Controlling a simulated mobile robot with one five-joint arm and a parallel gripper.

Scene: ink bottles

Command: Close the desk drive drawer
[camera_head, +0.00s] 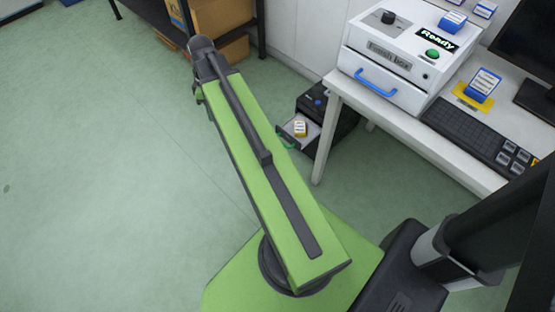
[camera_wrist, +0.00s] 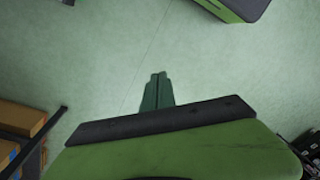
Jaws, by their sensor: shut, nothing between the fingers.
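A dark drawer unit (camera_head: 341,117) stands on the floor under the desk's left end. In the wrist view my gripper (camera_wrist: 158,76) is shut and empty above bare green floor. In the head view my arm reaches past the drawer to the far left, and the fingers cannot be made out clearly.
The white desk (camera_head: 395,126) carries a white machine (camera_head: 390,60) with a blue handle, a keyboard (camera_head: 475,135) and several blue-labelled bottles. A dark shelf with cardboard boxes (camera_head: 222,50) stands at the back. The floor at left is clear.

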